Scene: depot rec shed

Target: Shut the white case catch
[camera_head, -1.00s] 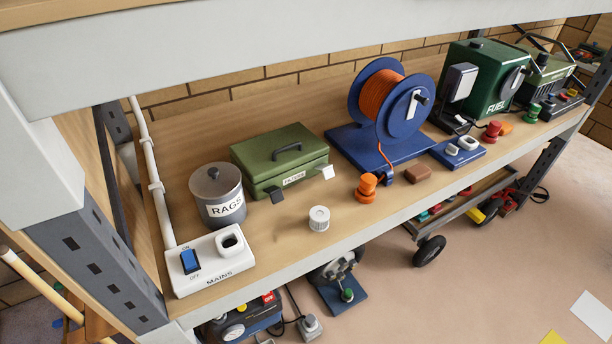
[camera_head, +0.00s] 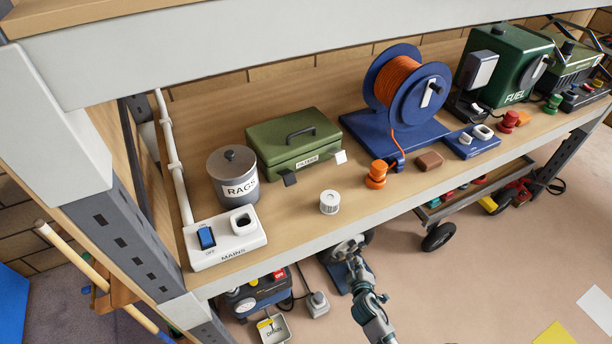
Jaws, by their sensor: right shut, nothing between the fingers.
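The green case (camera_head: 293,144) labelled FILTERS stands lid down on the shelf, with a dark handle on top. Its white catch (camera_head: 340,157) is at the right of its front side and sticks outward from the case, looking unlatched. A dark catch (camera_head: 289,178) at the left of the front also sticks out. My right gripper (camera_head: 346,249) is shut and empty, below the shelf's front edge, well apart from the case and lower than it. Its fingertips are small and partly hard to make out. My left gripper is not in view.
A white ribbed cap (camera_head: 330,202) stands on the shelf in front of the case. A RAGS tin (camera_head: 233,176) is left of it, an orange knob (camera_head: 376,174) and blue cable reel (camera_head: 412,90) right. The pale shelf lip (camera_head: 420,190) lies between my right gripper and the case.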

